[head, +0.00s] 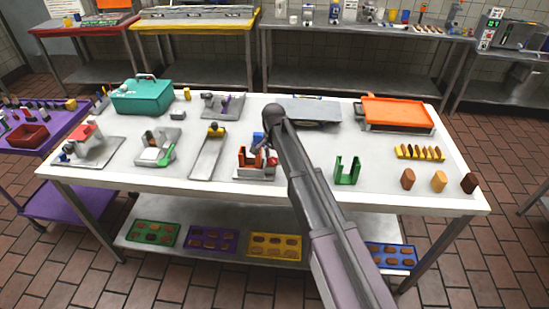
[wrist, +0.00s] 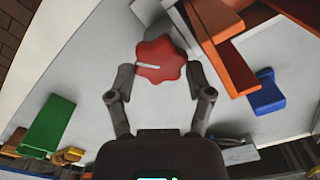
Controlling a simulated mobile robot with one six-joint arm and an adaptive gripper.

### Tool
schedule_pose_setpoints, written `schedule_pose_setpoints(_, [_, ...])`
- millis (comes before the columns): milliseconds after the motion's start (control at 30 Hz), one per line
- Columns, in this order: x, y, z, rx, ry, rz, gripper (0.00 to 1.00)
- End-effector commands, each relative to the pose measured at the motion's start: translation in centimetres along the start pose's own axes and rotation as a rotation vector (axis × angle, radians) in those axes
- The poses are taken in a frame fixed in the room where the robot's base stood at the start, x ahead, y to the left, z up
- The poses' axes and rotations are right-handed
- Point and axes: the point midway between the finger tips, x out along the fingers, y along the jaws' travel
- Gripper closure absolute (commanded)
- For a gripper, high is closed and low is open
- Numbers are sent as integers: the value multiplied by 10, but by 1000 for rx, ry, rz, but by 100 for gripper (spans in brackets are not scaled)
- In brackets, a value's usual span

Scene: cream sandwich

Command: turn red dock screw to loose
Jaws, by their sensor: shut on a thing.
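The red dock screw (wrist: 163,61) is a lobed red knob with a white line across its left half in the wrist view. My gripper (wrist: 159,78) has one finger on each side of the knob and is shut on it. The orange dock (wrist: 222,60) stands to the right of the knob in the wrist view. In the head view the dock (head: 245,160) sits near the front middle of the white table, on a grey base. My arm comes in from the lower right there and hides much of my gripper. The screw shows only as a small red bit (head: 273,161) there.
A blue block (wrist: 266,92) lies close to the dock. A green U-shaped holder (head: 347,170) stands to the right of my arm. A grey tray with a yellow-topped piece (head: 215,130) is left of the dock. The white table (head: 310,196) is bare along its front edge.

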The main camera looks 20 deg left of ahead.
Motion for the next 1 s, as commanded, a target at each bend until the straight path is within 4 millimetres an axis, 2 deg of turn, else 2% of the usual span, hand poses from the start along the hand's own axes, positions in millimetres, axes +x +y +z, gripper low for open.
schedule_pose_setpoints(300, [0, -1, 0, -278, 1, 0, 81])
schedule_pose_setpoints(500, [0, -2, 0, -399, 1, 0, 81])
schedule_pose_setpoints(1000, [0, -2, 1, -478, 1, 0, 81])
